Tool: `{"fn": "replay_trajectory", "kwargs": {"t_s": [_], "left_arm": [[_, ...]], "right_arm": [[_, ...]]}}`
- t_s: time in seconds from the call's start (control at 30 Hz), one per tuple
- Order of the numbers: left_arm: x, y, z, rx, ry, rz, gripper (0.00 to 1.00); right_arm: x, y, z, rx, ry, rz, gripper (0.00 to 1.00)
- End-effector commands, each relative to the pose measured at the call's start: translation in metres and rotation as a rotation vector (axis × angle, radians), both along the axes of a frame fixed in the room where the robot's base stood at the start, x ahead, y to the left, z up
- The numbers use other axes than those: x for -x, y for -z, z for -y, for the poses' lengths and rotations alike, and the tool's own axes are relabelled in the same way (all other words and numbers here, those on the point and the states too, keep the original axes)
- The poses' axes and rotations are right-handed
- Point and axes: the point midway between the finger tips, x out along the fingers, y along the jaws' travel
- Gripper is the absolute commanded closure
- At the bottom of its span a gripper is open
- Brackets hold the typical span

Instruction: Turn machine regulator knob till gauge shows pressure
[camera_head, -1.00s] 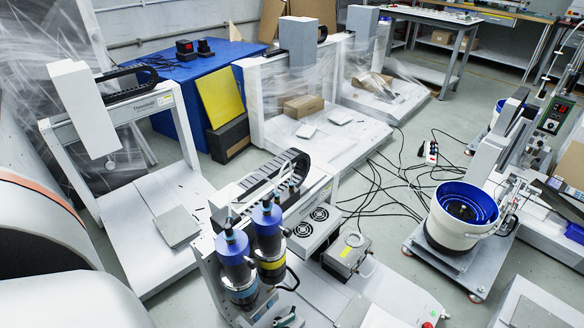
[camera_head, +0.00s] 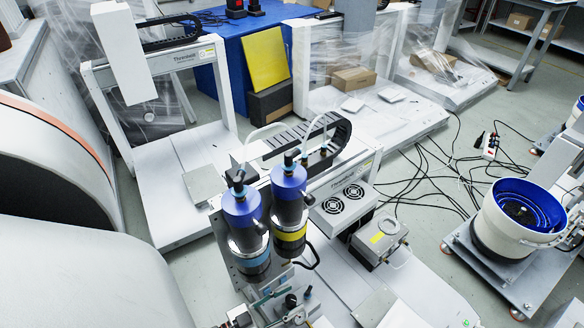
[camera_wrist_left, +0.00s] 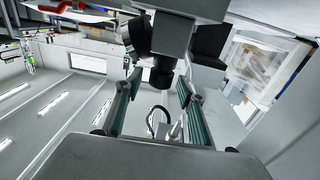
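My left gripper (camera_wrist_left: 158,92) shows in the left wrist view, its two teal-padded fingers spread wide and empty. Beyond and between the fingers is a dark, round knob-like part (camera_wrist_left: 162,76) under a grey block (camera_wrist_left: 163,38); I see no finger touching it. A round dark part (camera_wrist_left: 138,36) beside the block may be the gauge, but no dial can be read. My right gripper is not in view.
The gantry machine carries a fan box (camera_head: 343,205) and a small grey metal box (camera_head: 379,240). A blue bowl feeder (camera_head: 517,215) stands at the right. Another gantry (camera_head: 150,75) stands behind left. Cables (camera_head: 430,175) lie on the floor.

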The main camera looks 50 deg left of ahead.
Motion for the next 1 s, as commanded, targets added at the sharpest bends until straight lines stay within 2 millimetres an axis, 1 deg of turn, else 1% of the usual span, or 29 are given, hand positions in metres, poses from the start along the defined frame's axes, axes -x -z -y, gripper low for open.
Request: {"fn": "replay_trajectory", "kwargs": {"t_s": [0.13, 0.4, 0.43, 0.47, 0.5, 0.57, 0.6, 0.77, 1.0], "left_arm": [[-0.0095, 0.0009, 0.0016, 0.0, 0.001, -0.002, 0.61], [-0.0113, 0.0008, 0.0017, 0.001, 0.001, -0.002, 0.61], [-0.0113, 0.0008, 0.0017, 0.001, 0.001, -0.002, 0.63], [-0.0112, 0.0008, 0.0017, 0.001, 0.001, -0.002, 0.71], [-0.0112, 0.0008, 0.0017, 0.001, 0.001, -0.002, 0.82], [-0.0112, 0.0008, 0.0017, 0.001, 0.001, -0.002, 0.97], [-0.0111, 0.0008, 0.0017, 0.001, 0.001, -0.002, 1.0], [-0.0112, 0.0007, 0.0024, 0.002, -0.013, -0.001, 1.0], [-0.0111, 0.0005, 0.0018, 0.004, -0.122, -0.001, 1.0]], "right_arm": [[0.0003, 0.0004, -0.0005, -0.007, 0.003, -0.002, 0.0], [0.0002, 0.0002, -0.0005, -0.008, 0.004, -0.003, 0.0], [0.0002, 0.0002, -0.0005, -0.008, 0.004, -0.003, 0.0], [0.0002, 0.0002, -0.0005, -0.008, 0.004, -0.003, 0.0], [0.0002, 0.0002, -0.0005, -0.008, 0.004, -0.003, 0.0], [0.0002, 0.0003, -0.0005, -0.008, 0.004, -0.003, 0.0], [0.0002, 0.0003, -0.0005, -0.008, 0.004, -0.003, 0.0], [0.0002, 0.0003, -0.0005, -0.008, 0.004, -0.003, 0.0], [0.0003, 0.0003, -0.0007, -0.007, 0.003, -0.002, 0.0]]}}
